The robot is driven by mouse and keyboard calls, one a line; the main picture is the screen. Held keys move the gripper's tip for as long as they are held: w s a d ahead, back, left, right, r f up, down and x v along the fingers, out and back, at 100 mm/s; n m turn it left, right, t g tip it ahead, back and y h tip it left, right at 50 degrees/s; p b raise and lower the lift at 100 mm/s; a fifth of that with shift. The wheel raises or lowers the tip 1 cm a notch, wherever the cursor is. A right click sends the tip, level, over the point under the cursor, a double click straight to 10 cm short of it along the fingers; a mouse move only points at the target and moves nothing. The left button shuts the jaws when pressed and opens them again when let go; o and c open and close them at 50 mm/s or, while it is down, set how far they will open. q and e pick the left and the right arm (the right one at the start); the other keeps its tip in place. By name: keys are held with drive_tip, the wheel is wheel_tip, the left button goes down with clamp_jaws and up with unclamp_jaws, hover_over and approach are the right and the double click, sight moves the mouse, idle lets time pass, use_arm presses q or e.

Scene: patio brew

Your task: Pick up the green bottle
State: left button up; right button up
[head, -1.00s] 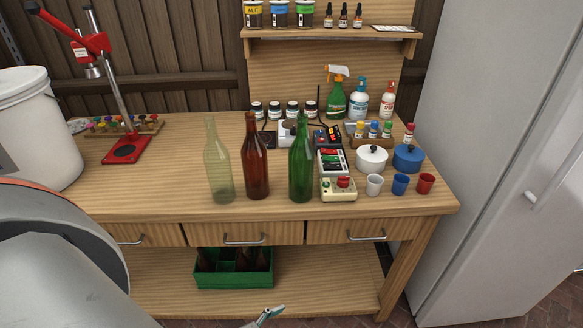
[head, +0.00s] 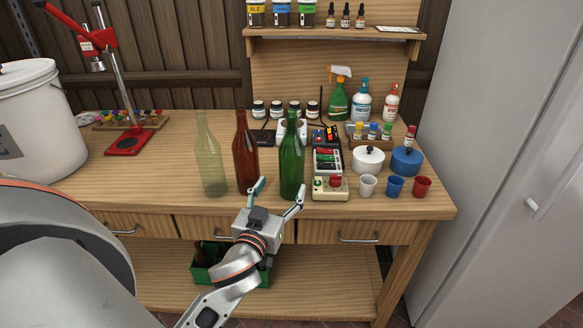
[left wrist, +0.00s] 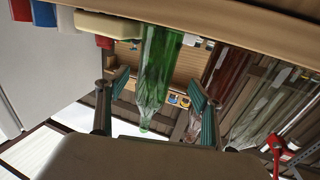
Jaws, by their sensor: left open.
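The green bottle (head: 292,165) stands upright near the front edge of the bench, the rightmost of three bottles. My left gripper (head: 279,189) is open and empty, low in front of the bench edge, its fingers spread towards the green bottle. In the left wrist view the green bottle (left wrist: 156,80) appears between the two open fingers of the left gripper (left wrist: 153,108), which do not visibly touch it. My right gripper is not in view.
A brown bottle (head: 245,160) stands close left of the green one, and a clear bottle (head: 209,160) further left. A beige device with a red knob (head: 330,188) sits close on the right, beside small cups (head: 395,186). A green crate (head: 212,272) is on the lower shelf.

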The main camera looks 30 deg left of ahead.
sight(288, 180)
use_arm(q)
drive_tip(key=x, duration=0.6)
drive_tip(key=shift+w+d+p, duration=0.2)
drive_tip(key=shift+d+p, duration=0.15)
drive_tip(key=shift+w+a, duration=0.2)
drive_tip(key=shift+w, duration=0.3)
drive_tip(key=c, duration=1.5)
